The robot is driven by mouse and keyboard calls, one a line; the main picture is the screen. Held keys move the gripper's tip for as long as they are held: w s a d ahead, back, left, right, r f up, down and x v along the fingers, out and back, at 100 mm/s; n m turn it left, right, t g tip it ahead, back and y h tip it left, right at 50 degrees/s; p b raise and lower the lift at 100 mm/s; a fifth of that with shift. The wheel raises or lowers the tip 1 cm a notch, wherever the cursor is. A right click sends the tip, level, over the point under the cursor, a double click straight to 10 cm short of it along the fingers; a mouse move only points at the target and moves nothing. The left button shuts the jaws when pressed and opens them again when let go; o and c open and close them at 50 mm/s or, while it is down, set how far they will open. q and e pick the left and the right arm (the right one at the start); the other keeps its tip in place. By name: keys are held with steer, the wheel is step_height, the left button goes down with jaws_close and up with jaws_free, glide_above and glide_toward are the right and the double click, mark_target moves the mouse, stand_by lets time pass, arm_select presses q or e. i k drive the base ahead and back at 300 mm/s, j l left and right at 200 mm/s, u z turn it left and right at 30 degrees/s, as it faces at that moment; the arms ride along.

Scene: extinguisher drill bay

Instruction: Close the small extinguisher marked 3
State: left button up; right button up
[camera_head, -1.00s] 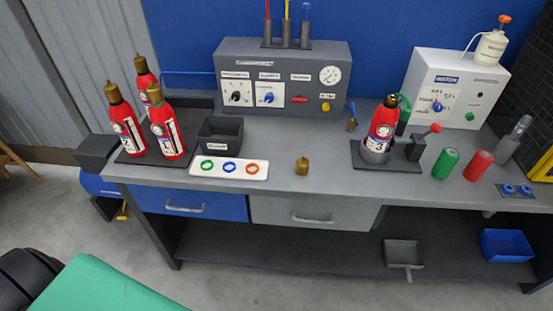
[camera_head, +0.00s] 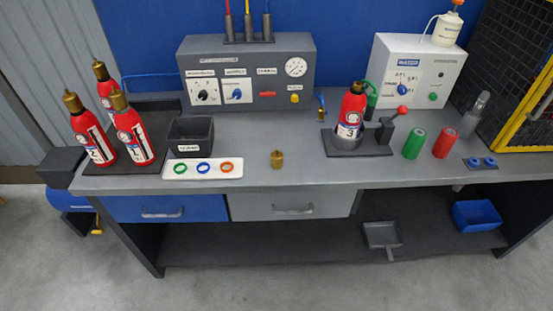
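The small red extinguisher marked 3 (camera_head: 351,115) stands upright in a round grey holder on a dark base plate (camera_head: 343,151), right of the bench's middle. Its top is too small to make out clearly. A loose brass fitting (camera_head: 277,160) stands on the bench front, left of it. A small brass piece with a blue part (camera_head: 321,104) is behind and left of the extinguisher. A white tray (camera_head: 189,176) holds a green, a blue and an orange ring. Neither of my grippers is in view.
Three red extinguishers with brass tops stand on a dark mat (camera_head: 125,168) at left. A black bin (camera_head: 191,136) is behind the tray. A red-knobbed lever (camera_head: 388,127), green cylinder (camera_head: 414,144) and red cylinder (camera_head: 444,143) are at right. The bench front around the fitting is clear.

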mark_target(353, 108)
steer(key=i+j+z, duration=0.25)
steer(key=i+j, duration=0.15)
steer(key=j, duration=0.25)
steer(key=i+j+z, duration=0.1)
steer(key=j, duration=0.25)
steer(key=i+j+z, duration=0.1)
steer(key=i+j, duration=0.15)
steer(key=i+j+z, duration=0.15)
steer(key=j, duration=0.35)
